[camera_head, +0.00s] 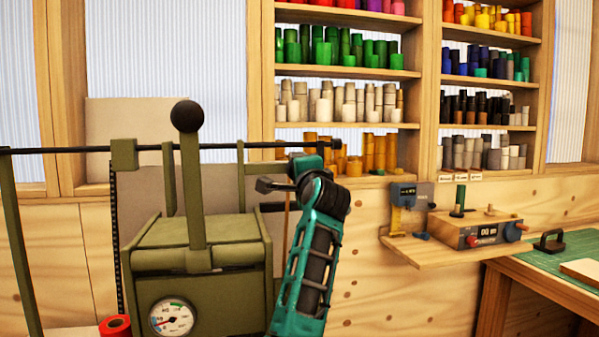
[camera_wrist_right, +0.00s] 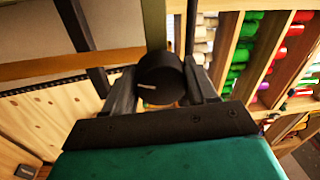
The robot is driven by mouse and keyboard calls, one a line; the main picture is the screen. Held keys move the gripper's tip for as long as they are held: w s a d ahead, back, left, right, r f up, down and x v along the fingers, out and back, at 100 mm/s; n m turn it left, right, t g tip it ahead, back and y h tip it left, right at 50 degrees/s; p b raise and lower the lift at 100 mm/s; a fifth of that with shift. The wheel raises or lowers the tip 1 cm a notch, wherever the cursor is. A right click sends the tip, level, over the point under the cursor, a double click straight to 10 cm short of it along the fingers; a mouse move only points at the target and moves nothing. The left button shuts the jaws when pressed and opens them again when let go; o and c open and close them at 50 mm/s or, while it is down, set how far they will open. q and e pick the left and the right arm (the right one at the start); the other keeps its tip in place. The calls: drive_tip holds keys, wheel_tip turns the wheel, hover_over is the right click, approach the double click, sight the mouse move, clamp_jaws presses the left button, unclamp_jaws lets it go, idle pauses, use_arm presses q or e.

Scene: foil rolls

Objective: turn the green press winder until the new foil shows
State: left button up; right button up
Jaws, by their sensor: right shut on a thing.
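The olive-green press (camera_head: 200,240) stands at the left, with an upright lever topped by a black ball (camera_head: 186,116) and a round gauge (camera_head: 171,318) on its front. My right gripper (camera_head: 272,186) reaches up to the press's right side. In the right wrist view, a black round knob with a white mark (camera_wrist_right: 160,82), apparently the winder's, sits between the two fingers of my right gripper (camera_wrist_right: 158,92), which is shut on it. In the head view the gripper and wrist largely hide the knob. My left gripper is out of view.
A long dark rod (camera_head: 80,150) runs across the top of the press. A red roll (camera_head: 115,326) lies at the lower left. Shelves of coloured rolls (camera_head: 345,72) stand behind. A wooden wall ledge (camera_head: 440,252) with small devices and a green-topped bench (camera_head: 560,262) are at the right.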

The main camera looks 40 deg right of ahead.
drive_tip(key=shift+f, duration=0.1)
drive_tip(key=o, duration=1.1)
drive_tip(key=shift+c, duration=0.2)
drive_tip(key=shift+s, duration=0.1)
drive_tip(key=b+v, duration=0.1)
drive_tip(key=v, duration=1.1)
drive_tip(key=shift+s+a, duration=0.25)
drive_tip(key=shift+s, duration=0.05)
drive_tip(key=shift+c, duration=0.2)
